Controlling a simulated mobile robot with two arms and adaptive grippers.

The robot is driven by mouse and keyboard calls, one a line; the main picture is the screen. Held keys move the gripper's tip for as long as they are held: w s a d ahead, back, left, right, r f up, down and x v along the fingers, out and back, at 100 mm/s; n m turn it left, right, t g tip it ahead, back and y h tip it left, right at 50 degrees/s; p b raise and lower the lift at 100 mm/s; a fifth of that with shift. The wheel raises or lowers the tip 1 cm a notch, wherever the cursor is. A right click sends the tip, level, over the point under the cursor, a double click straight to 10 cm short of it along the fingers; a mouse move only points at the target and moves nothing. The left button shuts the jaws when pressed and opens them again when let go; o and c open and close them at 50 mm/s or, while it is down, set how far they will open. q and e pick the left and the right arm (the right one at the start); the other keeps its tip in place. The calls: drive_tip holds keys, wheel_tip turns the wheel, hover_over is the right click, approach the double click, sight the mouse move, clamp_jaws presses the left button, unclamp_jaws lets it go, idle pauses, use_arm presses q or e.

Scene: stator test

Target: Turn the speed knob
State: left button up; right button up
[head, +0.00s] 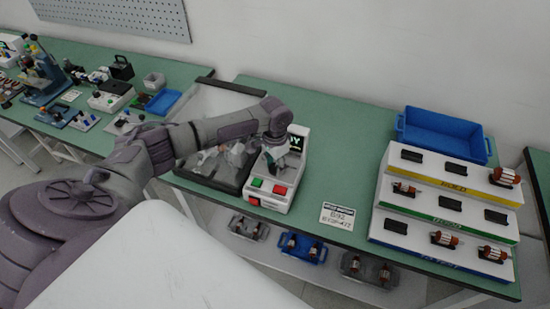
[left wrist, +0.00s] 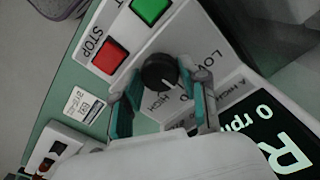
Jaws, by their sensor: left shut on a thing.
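The speed knob (left wrist: 159,71) is a round black dial with a pale mark, on the white face of the test unit (head: 281,198). LOW and HIGH are printed beside it. My left gripper (left wrist: 168,82) is shut on the knob, with one teal-padded finger on each side of it. In the head view my left gripper (head: 273,143) is over the unit, and my wrist hides the knob. The unit's display (left wrist: 283,130) reads 0 rpm with a large R, partly cut off. My right gripper is in neither view.
A red STOP button (left wrist: 110,57) and a green button (left wrist: 151,9) sit close to the knob. A clear-walled enclosure (head: 217,100) stands left of the unit. A tiered rack (head: 455,178) and blue bin (head: 443,135) are at the right.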

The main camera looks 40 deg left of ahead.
sight(275, 167)
use_arm(q)
drive_tip(key=shift+m, duration=0.3)
idle(0.4)
drive_tip(key=o, duration=1.1)
drive_tip(key=shift+o, duration=0.2)
drive_tip(key=shift+r, duration=0.15)
wheel_tip(275, 167, up, 12)
